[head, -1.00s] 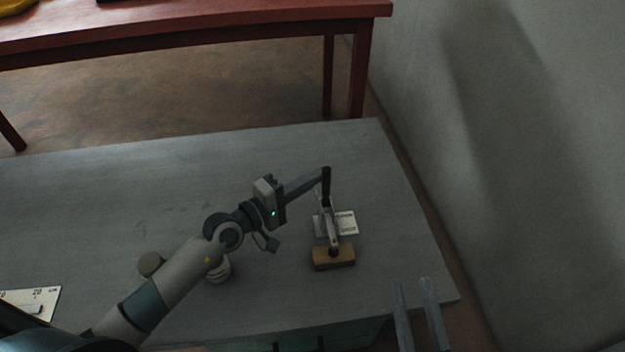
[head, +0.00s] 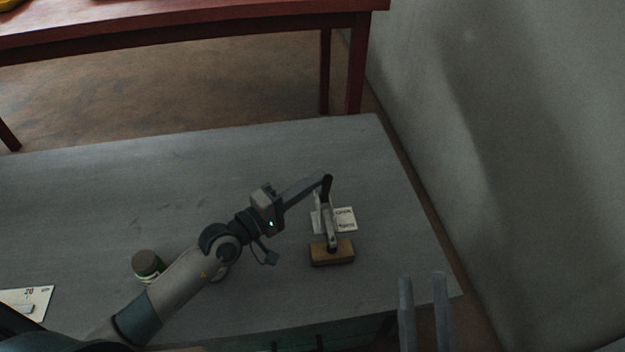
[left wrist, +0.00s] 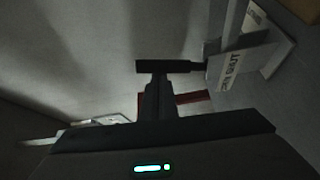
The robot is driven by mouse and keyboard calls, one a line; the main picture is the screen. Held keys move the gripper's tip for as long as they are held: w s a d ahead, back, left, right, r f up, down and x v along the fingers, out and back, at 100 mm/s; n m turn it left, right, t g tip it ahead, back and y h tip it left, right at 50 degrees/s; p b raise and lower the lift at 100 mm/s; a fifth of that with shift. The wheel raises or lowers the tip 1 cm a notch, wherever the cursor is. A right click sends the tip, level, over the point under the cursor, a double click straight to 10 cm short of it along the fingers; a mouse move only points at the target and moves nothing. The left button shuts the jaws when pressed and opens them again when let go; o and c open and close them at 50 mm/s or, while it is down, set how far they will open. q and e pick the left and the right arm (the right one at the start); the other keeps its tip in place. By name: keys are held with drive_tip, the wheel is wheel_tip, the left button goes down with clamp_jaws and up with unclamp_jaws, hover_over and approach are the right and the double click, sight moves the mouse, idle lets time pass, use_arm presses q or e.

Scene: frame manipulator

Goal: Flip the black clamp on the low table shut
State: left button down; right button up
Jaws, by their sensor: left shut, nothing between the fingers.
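The clamp stands on the grey low table (head: 230,165) with its wooden base (head: 332,253) near the right end. Its grey metal bar (head: 331,225) rises from the base to a black handle (head: 327,188). A white card (head: 346,219) with printed words lies behind the bar. My left gripper (head: 324,180) is shut and empty, its fingertips at the handle. In the left wrist view the black handle (left wrist: 168,67) crosses right in front of the fingertips (left wrist: 160,80); contact is hard to tell. My right gripper (head: 423,285) is open and empty off the table's front right edge.
A lidded jar (head: 148,264) stands left of my left forearm, which mostly hides another item. A scale card (head: 28,301) lies at the left front. A red table (head: 190,30) stands behind, and a grey wall (head: 530,150) rises on the right. The table's back is clear.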

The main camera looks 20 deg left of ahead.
use_arm(q)
drive_tip(key=shift+s+d+f, duration=0.15)
drive_tip(key=shift+f, duration=0.05)
idle(0.3)
